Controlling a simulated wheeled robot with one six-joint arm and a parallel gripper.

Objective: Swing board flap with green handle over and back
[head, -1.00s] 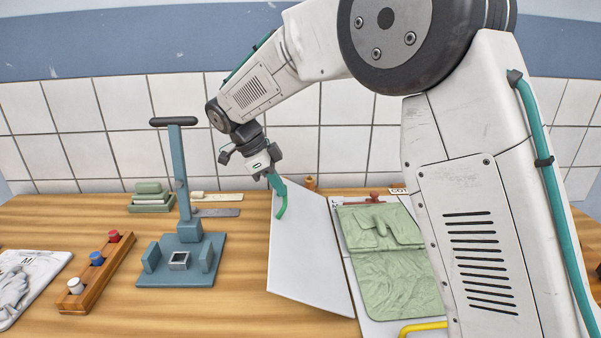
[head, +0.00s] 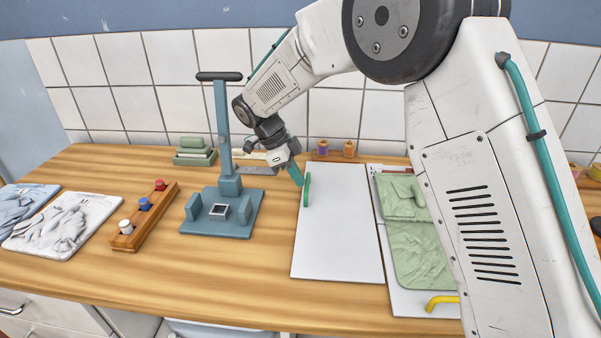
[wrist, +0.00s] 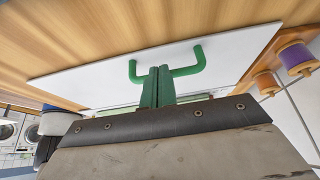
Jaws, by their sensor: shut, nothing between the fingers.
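The white board flap (head: 345,235) lies flat or nearly flat on the worktop, left of the board (head: 395,300) with the green garment (head: 422,255). Its green handle (head: 307,190) is near the flap's far left edge. My gripper (head: 297,178) is shut and empty just beside the handle. In the wrist view the closed fingers (wrist: 158,75) overlap the middle of the handle (wrist: 195,58), in front of the white flap (wrist: 100,75). I cannot tell whether they touch it. A yellow handle (head: 442,300) is at the board's near edge.
A blue press stand (head: 222,135) stands left of the flap. Further left are a wooden rack with coloured knobs (head: 145,215) and boards with folded garments (head: 62,225). Thread spools (head: 349,149) stand behind the flap. Worktop in front of the stand is clear.

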